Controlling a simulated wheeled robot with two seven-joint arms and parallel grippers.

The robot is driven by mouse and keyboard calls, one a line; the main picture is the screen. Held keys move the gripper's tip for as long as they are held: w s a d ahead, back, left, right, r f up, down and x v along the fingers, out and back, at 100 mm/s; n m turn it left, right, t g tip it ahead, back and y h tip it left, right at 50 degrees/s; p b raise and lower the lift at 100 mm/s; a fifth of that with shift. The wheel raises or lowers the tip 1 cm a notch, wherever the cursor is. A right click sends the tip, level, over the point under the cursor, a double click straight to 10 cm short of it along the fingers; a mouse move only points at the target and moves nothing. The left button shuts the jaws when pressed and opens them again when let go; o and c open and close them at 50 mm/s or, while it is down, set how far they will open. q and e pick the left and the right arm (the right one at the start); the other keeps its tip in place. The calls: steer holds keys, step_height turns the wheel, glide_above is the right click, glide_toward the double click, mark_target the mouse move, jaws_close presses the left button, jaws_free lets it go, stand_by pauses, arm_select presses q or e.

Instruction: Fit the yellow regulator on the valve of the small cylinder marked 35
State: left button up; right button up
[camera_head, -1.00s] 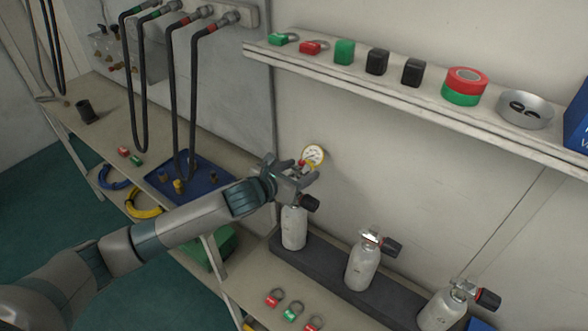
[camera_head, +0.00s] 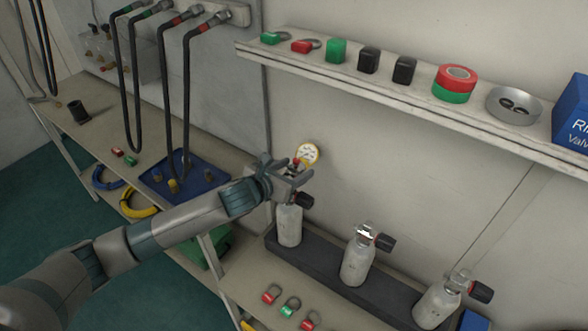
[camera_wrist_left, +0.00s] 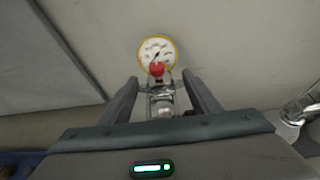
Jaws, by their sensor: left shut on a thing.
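Three pale cylinders with black-knobbed valves stand in a dark rack: left (camera_head: 289,226), middle (camera_head: 357,262) and right (camera_head: 434,305). Their markings are too small to read, so I cannot tell which is 35. My left gripper (camera_head: 290,173) is shut on the regulator, right above the left cylinder's valve. The regulator's yellow-rimmed gauge (camera_head: 308,153) and red knob show beyond the fingers. In the left wrist view the gauge (camera_wrist_left: 157,55) faces me, with the red knob (camera_wrist_left: 156,69) below it between the fingers. The fingers partly hide where regulator and valve meet. My right gripper is out of view.
A wall shelf (camera_head: 420,98) with locks, black blocks, tape rolls and a round tin runs above the cylinders. Padlocks (camera_head: 290,306) lie in front of the rack (camera_head: 322,268). A blue tray (camera_head: 205,180) is on the left bench, under hanging black hoses (camera_head: 186,100).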

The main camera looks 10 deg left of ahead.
arm_select(q)
steer(key=shift+f, duration=0.55)
stand_by(0.9)
steer(key=shift+f, duration=0.65)
stand_by(0.5)
steer(key=shift+p, duration=0.35)
stand_by(0.5)
steer(key=shift+f, duration=0.5)
stand_by(0.8)
steer(key=o, duration=1.6)
steer(key=shift+c, duration=0.2)
steer(key=shift+o, duration=0.4)
steer(key=shift+f, duration=0.15)
steer(key=b+v, duration=0.5)
steer(key=v, duration=1.2)
steer(key=shift+s, duration=0.2)
steer(key=shift+a, duration=0.1)
